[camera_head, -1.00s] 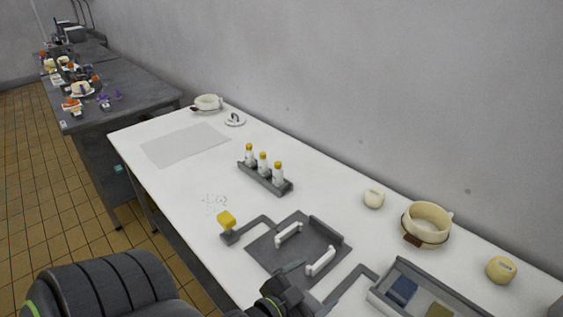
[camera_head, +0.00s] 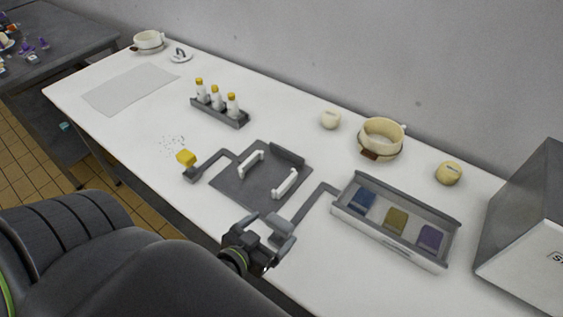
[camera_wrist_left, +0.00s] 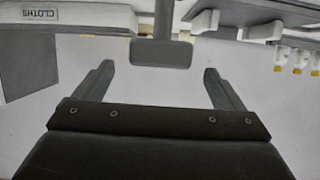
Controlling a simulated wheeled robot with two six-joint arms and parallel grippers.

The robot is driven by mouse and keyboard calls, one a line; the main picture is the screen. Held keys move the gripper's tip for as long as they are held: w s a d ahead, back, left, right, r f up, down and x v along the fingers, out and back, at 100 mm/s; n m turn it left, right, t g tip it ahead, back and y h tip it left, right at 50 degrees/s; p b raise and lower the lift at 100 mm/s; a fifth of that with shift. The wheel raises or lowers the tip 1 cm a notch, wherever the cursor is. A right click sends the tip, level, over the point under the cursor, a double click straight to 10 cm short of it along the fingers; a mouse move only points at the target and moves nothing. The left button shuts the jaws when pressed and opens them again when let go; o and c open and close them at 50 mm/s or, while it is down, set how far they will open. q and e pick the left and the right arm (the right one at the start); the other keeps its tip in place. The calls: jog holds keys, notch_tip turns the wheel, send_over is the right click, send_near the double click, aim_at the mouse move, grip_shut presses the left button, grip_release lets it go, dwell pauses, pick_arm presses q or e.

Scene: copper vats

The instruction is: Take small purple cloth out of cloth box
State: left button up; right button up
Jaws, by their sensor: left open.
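The cloth box (camera_head: 387,247) is a shallow grey-white tray on the right half of the white table. It holds a blue cloth (camera_head: 362,200), an olive cloth (camera_head: 396,220) and the small purple cloth (camera_head: 430,238), which lies in the rightmost compartment. My left gripper (camera_head: 279,226) is open and empty, left of the box near the table's front edge. The box's label side (camera_wrist_left: 40,17) shows at the top left of the left wrist view, beyond my open fingers (camera_wrist_left: 158,80). The cloths cannot be made out in that view. My right gripper is not in view.
A dark grey plate with white handles (camera_head: 231,187) lies left of the box. A large grey box (camera_head: 528,235) stands at the right.

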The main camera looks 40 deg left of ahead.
aim_at(283, 219)
pick_arm(q)
jog(key=shift+x, duration=3.15)
jog(key=shift+c, duration=0.3)
jog(key=c, duration=1)
